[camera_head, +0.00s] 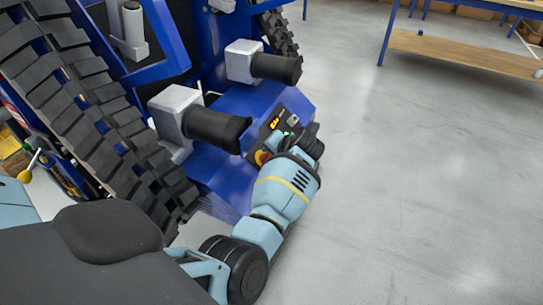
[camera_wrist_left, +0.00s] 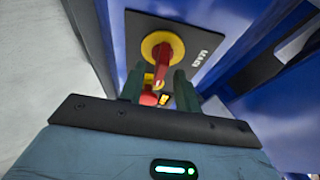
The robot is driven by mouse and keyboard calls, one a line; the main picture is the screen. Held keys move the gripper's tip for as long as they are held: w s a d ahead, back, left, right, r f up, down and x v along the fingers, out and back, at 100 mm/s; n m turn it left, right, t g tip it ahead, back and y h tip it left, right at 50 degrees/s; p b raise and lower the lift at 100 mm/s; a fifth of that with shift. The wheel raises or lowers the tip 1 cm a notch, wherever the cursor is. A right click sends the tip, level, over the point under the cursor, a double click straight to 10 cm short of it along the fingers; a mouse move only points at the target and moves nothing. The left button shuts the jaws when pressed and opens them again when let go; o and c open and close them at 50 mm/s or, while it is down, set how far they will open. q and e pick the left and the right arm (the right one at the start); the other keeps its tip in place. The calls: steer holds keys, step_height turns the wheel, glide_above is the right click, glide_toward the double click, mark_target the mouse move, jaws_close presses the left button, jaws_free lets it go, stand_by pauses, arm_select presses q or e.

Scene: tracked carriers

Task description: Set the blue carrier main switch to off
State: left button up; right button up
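The blue carrier (camera_head: 222,183) fills the left of the head view, with black tracks. Its main switch (camera_wrist_left: 163,47) is a red handle on a yellow ring, on a dark plate lettered MAIN, in the left wrist view. The handle points down, slightly slanted, in that picture. My left gripper (camera_wrist_left: 159,72) has its two dark fingers apart, and the handle's lower end shows between them with gaps at both sides. I cannot tell whether a finger touches it. In the head view my left gripper (camera_head: 303,142) is at the carrier's end panel (camera_head: 274,124). My right gripper is not in view.
A red and yellow part (camera_head: 262,157) shows on the panel beside my wrist. Two grey-and-black cylinders (camera_head: 215,128) (camera_head: 277,68) stick out above the panel. A wooden-shelved bench (camera_head: 465,55) stands at the back right. The grey floor on the right is clear.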

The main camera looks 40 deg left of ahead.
arm_select(q)
steer(key=shift+x, duration=0.85)
steer(key=shift+c, duration=0.3)
jaws_close()
